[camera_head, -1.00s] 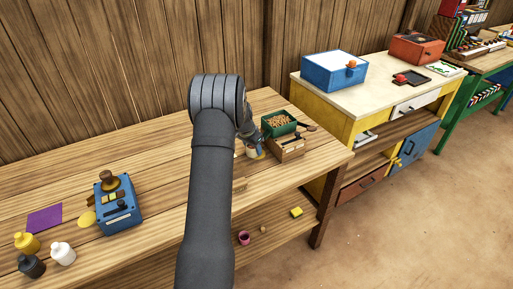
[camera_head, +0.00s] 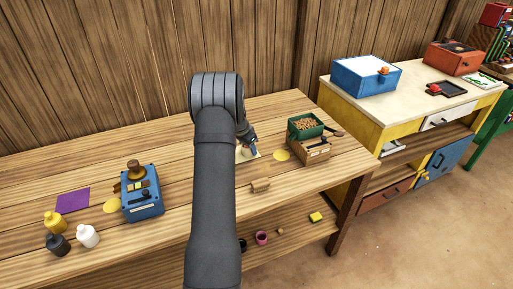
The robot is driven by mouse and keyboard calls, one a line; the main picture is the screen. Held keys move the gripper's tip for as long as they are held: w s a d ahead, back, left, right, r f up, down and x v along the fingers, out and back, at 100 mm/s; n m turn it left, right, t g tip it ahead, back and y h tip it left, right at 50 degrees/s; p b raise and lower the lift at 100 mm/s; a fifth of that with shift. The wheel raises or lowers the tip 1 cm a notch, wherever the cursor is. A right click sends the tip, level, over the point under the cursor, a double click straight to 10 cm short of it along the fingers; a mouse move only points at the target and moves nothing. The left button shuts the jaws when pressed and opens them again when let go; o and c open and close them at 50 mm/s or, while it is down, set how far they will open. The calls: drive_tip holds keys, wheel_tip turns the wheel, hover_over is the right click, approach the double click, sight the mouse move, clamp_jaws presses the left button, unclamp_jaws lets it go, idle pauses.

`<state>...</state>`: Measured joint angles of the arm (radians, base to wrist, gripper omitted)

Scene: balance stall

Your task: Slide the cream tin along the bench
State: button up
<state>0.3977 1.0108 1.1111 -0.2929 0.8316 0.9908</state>
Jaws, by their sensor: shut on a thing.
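The cream tin (camera_head: 241,155) is on the wooden bench (camera_head: 180,160), just right of my dark arm, which hides part of it. My gripper (camera_head: 252,152) points down at the tin and is shut on it. The fingertips are small here, and their exact contact with the tin is hard to make out. A flat yellow disc (camera_head: 282,155) lies bare on the bench to the right of the tin.
A green box of brown pieces (camera_head: 305,127) and a wooden box (camera_head: 311,151) stand right of the disc. A small wooden block (camera_head: 260,185) lies nearer the front edge. A blue device (camera_head: 142,203) and several bottles (camera_head: 87,236) stand at the left.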

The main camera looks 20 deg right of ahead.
drive_tip(key=shift+w+a, duration=0.25)
drive_tip(key=shift+a, duration=0.25)
drive_tip(key=shift+w+a, duration=0.25)
drive_tip(key=shift+a, duration=0.25)
drive_tip(key=o, duration=1.1)
drive_tip(key=v, duration=1.7)
drive_tip(key=shift+r, duration=0.25)
drive_tip(key=shift+f, duration=0.1)
